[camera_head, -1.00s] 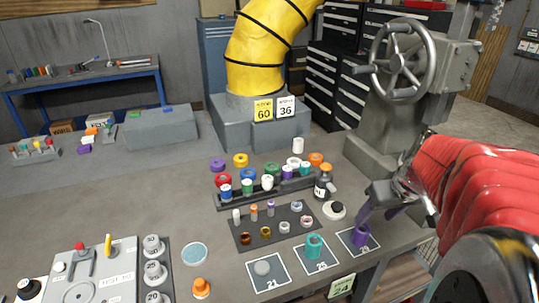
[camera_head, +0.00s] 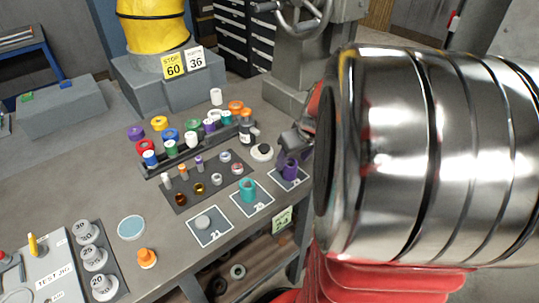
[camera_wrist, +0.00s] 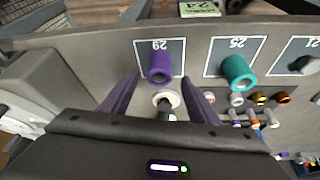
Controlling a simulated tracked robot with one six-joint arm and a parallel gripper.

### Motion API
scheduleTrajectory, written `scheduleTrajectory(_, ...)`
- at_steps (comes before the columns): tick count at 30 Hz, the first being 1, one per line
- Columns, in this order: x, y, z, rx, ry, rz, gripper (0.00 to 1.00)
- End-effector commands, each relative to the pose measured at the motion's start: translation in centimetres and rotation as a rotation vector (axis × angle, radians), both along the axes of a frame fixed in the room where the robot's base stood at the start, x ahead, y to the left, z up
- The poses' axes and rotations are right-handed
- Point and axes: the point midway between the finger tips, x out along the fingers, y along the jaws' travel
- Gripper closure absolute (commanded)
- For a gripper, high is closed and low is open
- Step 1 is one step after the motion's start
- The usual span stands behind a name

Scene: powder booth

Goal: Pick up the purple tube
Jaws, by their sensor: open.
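The purple tube (camera_head: 290,169) stands upright on a dark, white-edged square at the right end of the row on the bench. In the wrist view the purple tube (camera_wrist: 159,67) shows its open end, on the square marked 29. My gripper (camera_wrist: 162,80) is open, with one purple finger on each side of the tube's line. The tube appears at or just past the fingertips; I see no contact. In the head view my gripper (camera_head: 300,138) is close behind the tube, partly hidden by my arm.
A rack of colourful rolls (camera_head: 190,140) lies behind.

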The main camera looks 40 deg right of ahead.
Motion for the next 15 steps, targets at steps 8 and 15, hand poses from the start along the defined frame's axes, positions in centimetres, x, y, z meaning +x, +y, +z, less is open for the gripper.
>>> scheduleTrajectory(8,1.3,-0.3,-3.0,0.002,0.001,0.002,0.45)
scheduleTrajectory(15,1.5,-0.4,-3.6,0.000,0.000,0.000,0.45)
